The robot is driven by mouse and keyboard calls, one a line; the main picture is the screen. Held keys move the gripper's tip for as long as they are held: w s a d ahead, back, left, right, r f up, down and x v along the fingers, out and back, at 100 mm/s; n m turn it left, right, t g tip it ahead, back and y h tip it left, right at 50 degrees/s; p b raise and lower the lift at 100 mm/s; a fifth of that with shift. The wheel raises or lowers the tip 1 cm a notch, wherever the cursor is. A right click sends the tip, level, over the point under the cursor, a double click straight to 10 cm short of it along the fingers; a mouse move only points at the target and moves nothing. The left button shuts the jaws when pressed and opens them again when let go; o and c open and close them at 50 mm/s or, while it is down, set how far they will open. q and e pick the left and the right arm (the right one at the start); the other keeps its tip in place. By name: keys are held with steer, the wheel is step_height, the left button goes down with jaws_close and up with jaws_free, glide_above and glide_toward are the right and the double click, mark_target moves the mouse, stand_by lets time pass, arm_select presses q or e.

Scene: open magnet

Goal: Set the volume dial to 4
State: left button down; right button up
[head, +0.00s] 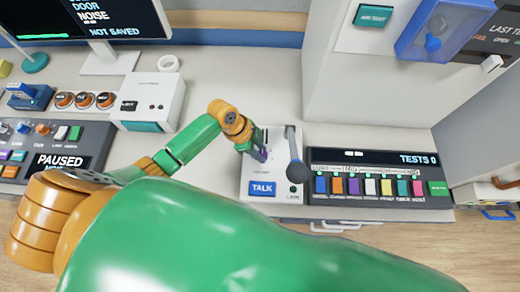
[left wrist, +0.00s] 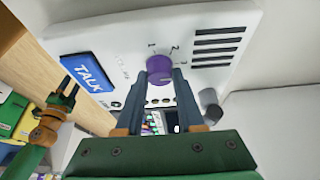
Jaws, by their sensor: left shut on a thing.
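The purple volume dial (left wrist: 160,69) sits on the white TALK panel (left wrist: 110,40), with printed numbers 1 and 2 and a partly seen further mark beside it. Its pointer mark cannot be made out. My left gripper (left wrist: 160,76) is shut on the dial, a finger on each side. In the head view the dial (head: 262,155) is a small purple patch at the tip of my left gripper (head: 256,152). My right gripper (left wrist: 68,92) shows small at the left of the left wrist view, fingers apart and empty, away from the panel.
A row of coloured switches (head: 365,186) lies to the right, and a white box (head: 150,100) stands to the left.

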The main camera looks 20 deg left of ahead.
arm_select(q)
steer(key=shift+m, duration=0.4)
steer(key=m+g+b, duration=0.1)
steer(key=m, duration=0.1)
steer(key=m+b, duration=0.1)
steer(key=shift+w+f+m+g+b, duration=0.15)
steer(key=shift+f+m+g+b, duration=0.05)
steer(key=shift+m+g+b, duration=0.2)
steer(key=m+g+b, duration=0.1)
steer(key=m, duration=0.1)
steer(key=m+b, duration=0.2)
steer(key=shift+r+m+g, duration=0.1)
steer(key=shift+m+g, duration=0.3)
steer(key=c, duration=0.5)
jaws_free()
steer(key=shift+d, duration=0.1)
steer(key=shift+w+r, duration=0.1)
